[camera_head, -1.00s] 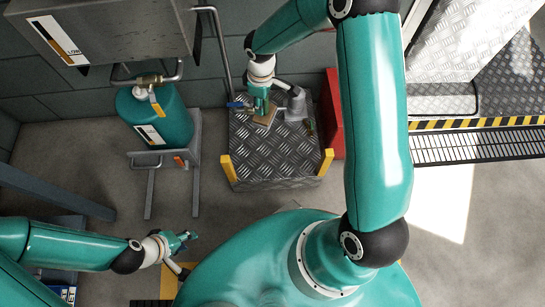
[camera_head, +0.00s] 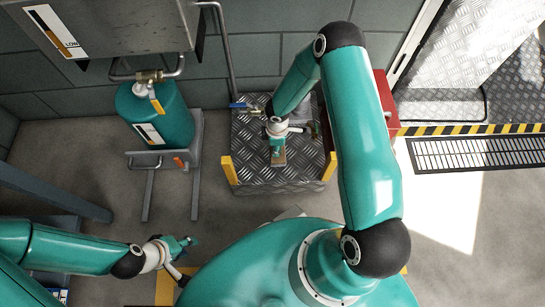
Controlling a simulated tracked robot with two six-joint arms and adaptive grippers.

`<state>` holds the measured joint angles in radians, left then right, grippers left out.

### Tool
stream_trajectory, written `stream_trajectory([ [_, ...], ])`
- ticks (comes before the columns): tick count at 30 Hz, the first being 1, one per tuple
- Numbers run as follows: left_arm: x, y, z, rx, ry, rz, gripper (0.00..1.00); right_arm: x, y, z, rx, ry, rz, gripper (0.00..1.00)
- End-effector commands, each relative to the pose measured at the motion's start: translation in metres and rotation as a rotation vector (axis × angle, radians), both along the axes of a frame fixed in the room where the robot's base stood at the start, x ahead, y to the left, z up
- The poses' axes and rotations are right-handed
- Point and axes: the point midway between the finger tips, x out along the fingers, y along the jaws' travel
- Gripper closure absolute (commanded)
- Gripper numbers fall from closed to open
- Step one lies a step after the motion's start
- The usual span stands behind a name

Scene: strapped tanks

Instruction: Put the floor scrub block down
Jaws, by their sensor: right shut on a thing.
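The floor scrub block (camera_head: 279,159) is a small tan-brown piece over the diamond-plate platform (camera_head: 251,168). My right gripper (camera_head: 278,150) points down and is shut on the block, whose upper part it hides. I cannot tell whether the block touches the plate or hangs just above it. My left gripper (camera_head: 186,243) is low on the left, well away from the block and over the floor. It is too small to tell whether its fingers are open or shut.
The platform has yellow corner posts (camera_head: 229,169). A blue-handled item (camera_head: 240,106) lies at its back left. A green tank (camera_head: 155,112) stands in a grey frame on the left. A red cabinet (camera_head: 384,100) stands right, partly behind my arm. The platform's front left is clear.

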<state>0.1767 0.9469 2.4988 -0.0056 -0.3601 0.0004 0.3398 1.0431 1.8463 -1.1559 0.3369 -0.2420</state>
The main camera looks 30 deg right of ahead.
Motion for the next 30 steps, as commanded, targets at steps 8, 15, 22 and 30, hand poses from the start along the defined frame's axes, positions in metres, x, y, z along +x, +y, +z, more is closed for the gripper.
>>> stream_trajectory([
  [8, 0.000, 0.000, -0.009, 0.000, 0.000, 0.000, 0.62, 0.000, 0.000, -0.022, -0.001, 0.001, -0.001, 1.00],
  [15, 0.000, 0.000, -0.019, 0.000, 0.000, 0.000, 0.62, 0.000, 0.000, -0.051, -0.001, 0.000, 0.000, 1.00],
  [22, 0.000, 0.000, -0.018, 0.000, 0.000, 0.000, 0.62, 0.001, 0.000, -0.050, -0.001, -0.001, 0.000, 1.00],
  [30, 0.000, 0.000, -0.020, 0.000, 0.000, 0.000, 0.62, 0.000, 0.000, -0.052, -0.001, 0.000, 0.001, 0.47],
])
